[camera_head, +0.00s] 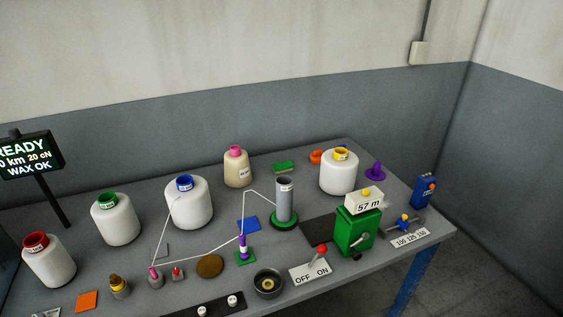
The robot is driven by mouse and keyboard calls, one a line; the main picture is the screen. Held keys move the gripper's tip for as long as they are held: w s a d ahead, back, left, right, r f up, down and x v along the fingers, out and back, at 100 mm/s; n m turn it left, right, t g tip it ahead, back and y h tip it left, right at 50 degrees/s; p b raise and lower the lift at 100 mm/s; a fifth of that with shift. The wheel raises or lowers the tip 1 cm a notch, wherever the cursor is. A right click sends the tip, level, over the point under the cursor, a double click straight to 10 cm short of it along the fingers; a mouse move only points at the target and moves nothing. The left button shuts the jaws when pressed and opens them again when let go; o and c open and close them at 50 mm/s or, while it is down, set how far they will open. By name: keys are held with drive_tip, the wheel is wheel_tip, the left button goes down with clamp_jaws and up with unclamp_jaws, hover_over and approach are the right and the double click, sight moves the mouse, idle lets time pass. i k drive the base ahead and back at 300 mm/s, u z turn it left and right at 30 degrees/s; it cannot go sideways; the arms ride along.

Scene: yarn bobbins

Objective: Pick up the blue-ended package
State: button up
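The blue-ended package (188,205) is a white, drum-shaped yarn bobbin with a blue ring and a small label on top. It stands upright on the grey table, left of the middle of the view. A white thread runs near it down to small spools in front. Similar white packages stand nearby: one with a green end (115,220), one with a red end (49,262) and one with a yellow end (338,173). A beige package with a pink end (237,169) stands behind to the right. My gripper is not in view.
A grey cylinder on a green base (285,203) stands right of the package, with white thread looped over to it. A green crank box (354,232) and a lever switch plate (310,271) are farther right. A dark sign (32,156) stands at the left. A wall closes off the back.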

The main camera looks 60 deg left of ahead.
sight(194, 209)
drive_tip(key=u, duration=4.65)
drive_tip(key=i, duration=0.1)
drive_tip(key=z, duration=3.1)
drive_tip(key=k, duration=0.15)
drive_tip(key=u, duration=2.55)
drive_tip(key=i, duration=0.9)
drive_tip(key=u, duration=0.2)
drive_tip(key=k, duration=0.8)
drive_tip(key=z, duration=0.25)
drive_tip(key=i, duration=0.45)
drive_tip(key=u, duration=0.15)
